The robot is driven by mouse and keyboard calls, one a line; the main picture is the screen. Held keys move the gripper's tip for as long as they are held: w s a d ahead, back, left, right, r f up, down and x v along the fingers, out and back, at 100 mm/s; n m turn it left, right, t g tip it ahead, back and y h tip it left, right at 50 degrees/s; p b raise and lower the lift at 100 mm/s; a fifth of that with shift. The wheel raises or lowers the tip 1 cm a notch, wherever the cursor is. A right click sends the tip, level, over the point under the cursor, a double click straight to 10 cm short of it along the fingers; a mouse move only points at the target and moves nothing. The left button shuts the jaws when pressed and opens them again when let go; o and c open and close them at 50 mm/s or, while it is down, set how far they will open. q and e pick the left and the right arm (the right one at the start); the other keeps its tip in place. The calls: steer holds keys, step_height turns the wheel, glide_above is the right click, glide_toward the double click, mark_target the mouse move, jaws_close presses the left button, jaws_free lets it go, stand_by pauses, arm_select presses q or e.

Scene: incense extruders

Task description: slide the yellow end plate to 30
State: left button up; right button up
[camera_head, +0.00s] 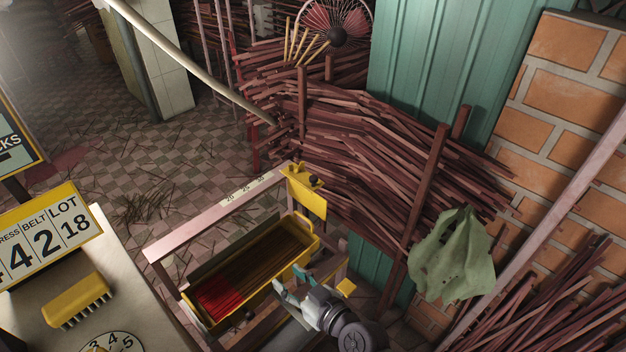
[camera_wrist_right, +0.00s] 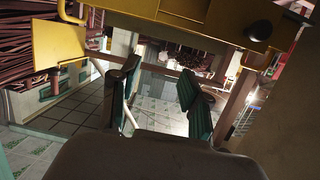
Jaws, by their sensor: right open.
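The yellow end plate (camera_head: 310,198) hangs at the far right end of the pink rail (camera_head: 215,217), with a dark knob on top. The rail carries a white number scale (camera_head: 245,188), whose small figures are hard to read; the plate stands to the right of it. My right gripper (camera_head: 289,281) is below and in front of the plate, apart from it, beside the near side of the yellow trough. In the right wrist view its two dark green fingers (camera_wrist_right: 160,95) are apart with nothing between them. My left gripper is out of view.
The yellow trough (camera_head: 275,246) holds dark and red sticks under the rail. A yellow brush (camera_head: 77,299) and a number dial (camera_head: 112,342) lie on the table at left. A yellow beam (camera_wrist_right: 190,22) crosses the wrist view's top.

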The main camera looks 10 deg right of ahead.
steer(key=w+d+r+m+t+h, duration=0.1)
steer(key=w+r+m+t+h, duration=0.1)
steer(key=w+r+t, duration=0.4)
steer(key=m+g+h+b, duration=0.1)
steer(key=m+h, duration=0.5)
steer(key=h, duration=0.3)
glide_toward(313, 181)
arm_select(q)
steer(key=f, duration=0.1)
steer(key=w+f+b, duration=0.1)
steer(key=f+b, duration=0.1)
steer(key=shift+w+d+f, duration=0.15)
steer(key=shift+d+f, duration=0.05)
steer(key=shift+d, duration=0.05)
arm_select(e)
steer(key=w, duration=0.3)
steer(key=w+d, duration=0.1)
steer(key=w, duration=0.3)
steer(key=w+d, duration=0.1)
steer(key=w, duration=0.3)
steer(key=shift+r, duration=0.15)
steer(key=shift+s, duration=0.1)
steer(key=shift+c, duration=0.4)
jaws_close()
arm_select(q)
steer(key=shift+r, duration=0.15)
